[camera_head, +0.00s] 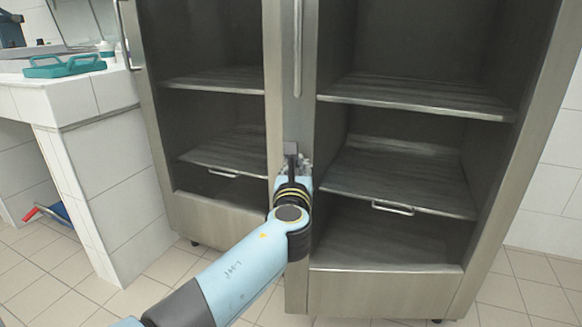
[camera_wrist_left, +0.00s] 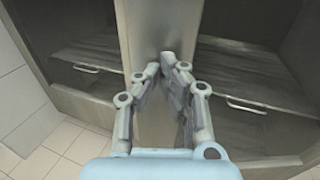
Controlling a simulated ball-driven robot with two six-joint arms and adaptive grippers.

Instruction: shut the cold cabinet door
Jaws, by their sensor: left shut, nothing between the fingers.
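The steel cold cabinet (camera_head: 385,290) fills the middle of the head view, with both its left and right bays uncovered and their shelves showing. A narrow steel upright panel (camera_head: 281,95) with a long vertical handle (camera_head: 298,50) stands between the bays. I cannot tell whether it is a door seen nearly edge-on or the centre post. Another vertical handle (camera_head: 123,35) shows at the cabinet's left edge. My left gripper (camera_head: 291,152) is shut and empty in front of the upright panel, below its handle. In the left wrist view the closed fingers (camera_wrist_left: 160,65) overlap the panel (camera_wrist_left: 140,25); contact is unclear. My right gripper is out of view.
A white tiled counter (camera_head: 75,100) with a teal tray (camera_head: 64,66) stands left of the cabinet. A red and blue object (camera_head: 50,212) lies under the counter. Tiled floor (camera_head: 520,290) is clear at the right front.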

